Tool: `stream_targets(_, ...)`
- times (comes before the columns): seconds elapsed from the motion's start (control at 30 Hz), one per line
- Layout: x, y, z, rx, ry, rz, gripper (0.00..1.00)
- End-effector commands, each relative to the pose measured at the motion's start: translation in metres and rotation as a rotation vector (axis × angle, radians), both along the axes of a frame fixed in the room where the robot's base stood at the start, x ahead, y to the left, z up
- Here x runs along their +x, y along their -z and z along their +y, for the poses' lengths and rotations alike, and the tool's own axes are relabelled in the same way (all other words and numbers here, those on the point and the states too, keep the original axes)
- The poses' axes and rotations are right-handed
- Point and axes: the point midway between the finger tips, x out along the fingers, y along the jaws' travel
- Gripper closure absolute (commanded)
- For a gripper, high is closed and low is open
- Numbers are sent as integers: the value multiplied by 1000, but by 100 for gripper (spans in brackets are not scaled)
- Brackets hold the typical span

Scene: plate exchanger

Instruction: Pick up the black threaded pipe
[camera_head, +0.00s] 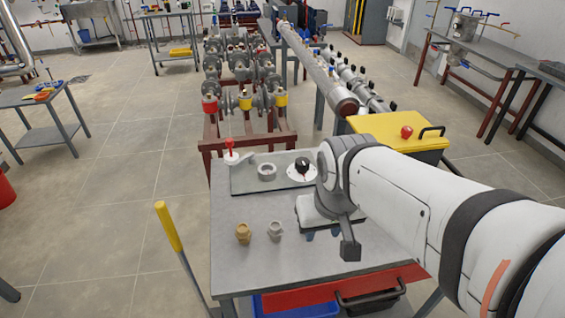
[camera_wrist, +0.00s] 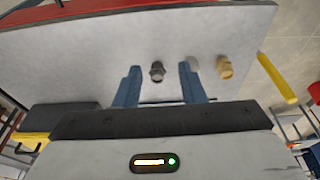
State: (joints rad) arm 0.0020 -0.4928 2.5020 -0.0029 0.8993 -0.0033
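The black threaded pipe (camera_wrist: 157,72) is a small dark fitting on the grey tabletop. In the wrist view it appears between the two blue fingers of my gripper (camera_wrist: 160,67), with a gap on each side. The fingers are apart and hold nothing. I cannot tell how far above the table they are. In the head view my gripper (camera_head: 322,234) is over the table's front right part, and the pipe is hidden behind it and my arm.
A grey fitting (camera_head: 275,229) and a brass fitting (camera_head: 243,233) stand left of my gripper in the head view. A dark panel (camera_head: 245,184) behind carries a ring, a dial and a red-topped part. A yellow-lidded toolbox (camera_head: 385,130) stands behind the table. The tabletop's left front is clear.

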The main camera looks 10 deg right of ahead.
Motion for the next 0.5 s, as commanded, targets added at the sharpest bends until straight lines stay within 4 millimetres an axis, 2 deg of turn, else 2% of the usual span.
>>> stream_targets(0.13, 0, 0, 0, 0, 0, 0, 63)
stream_targets(0.27, 4, 0, 0, 0, 0, 8, 52)
stream_targets(0.33, 13, 0, 0, 0, 0, 22, 46)
stream_targets(0.4, 26, 2, -15, 2, 4, 45, 41)
stream_targets(0.5, 52, 8, -17, 2, 5, 86, 40)
